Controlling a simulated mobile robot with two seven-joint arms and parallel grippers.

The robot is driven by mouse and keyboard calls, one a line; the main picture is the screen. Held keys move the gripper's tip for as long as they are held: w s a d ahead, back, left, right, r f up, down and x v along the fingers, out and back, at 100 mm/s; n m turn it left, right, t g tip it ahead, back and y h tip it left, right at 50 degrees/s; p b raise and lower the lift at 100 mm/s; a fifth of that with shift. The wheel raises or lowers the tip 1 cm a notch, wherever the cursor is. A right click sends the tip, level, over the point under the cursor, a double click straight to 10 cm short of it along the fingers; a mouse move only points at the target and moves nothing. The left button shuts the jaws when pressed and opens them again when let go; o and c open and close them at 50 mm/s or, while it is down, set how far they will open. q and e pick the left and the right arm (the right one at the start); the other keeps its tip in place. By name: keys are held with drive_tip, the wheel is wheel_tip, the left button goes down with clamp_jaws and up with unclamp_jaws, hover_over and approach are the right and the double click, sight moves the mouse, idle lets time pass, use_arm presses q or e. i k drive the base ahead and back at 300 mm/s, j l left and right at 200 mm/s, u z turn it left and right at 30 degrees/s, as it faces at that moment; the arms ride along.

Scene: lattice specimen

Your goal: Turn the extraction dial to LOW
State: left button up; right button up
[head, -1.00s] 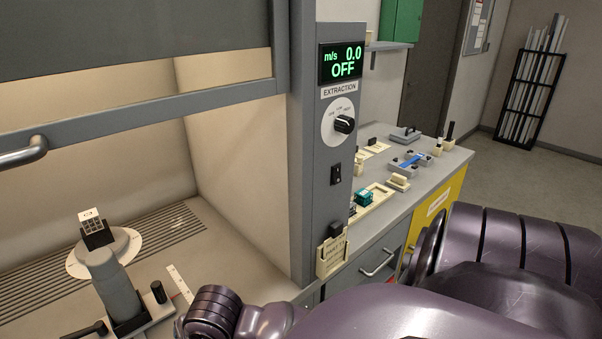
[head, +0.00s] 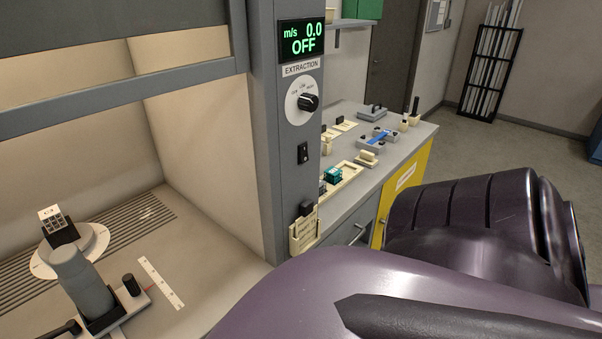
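The extraction dial (head: 308,102) is a black knob on a round white plate (head: 293,90) with small markings, on the grey column of the fume cupboard. Its pointer faces right; the small labels are too small to read surely. The display (head: 302,40) above it reads "m/s 0.0 OFF" in green. The "EXTRACTION" label (head: 300,68) sits between them. My purple arm fills the lower right. Neither gripper shows in the head view, and nothing touches the dial.
A black rocker switch (head: 303,153) and a cream holder (head: 304,230) are on the column below the dial. A bench (head: 345,209) with trays and small parts stands right of it. Left, inside the cupboard, stands a grey instrument (head: 82,283). The space before the dial is clear.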

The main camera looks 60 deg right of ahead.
sight(307, 102)
drive_tip(key=z, duration=1.1)
drive_tip(key=l+z, duration=0.2)
drive_tip(key=l, duration=0.25)
drive_tip(key=i+l+z, duration=0.1)
drive_tip(key=l+z, duration=0.15)
drive_tip(key=l, duration=0.15)
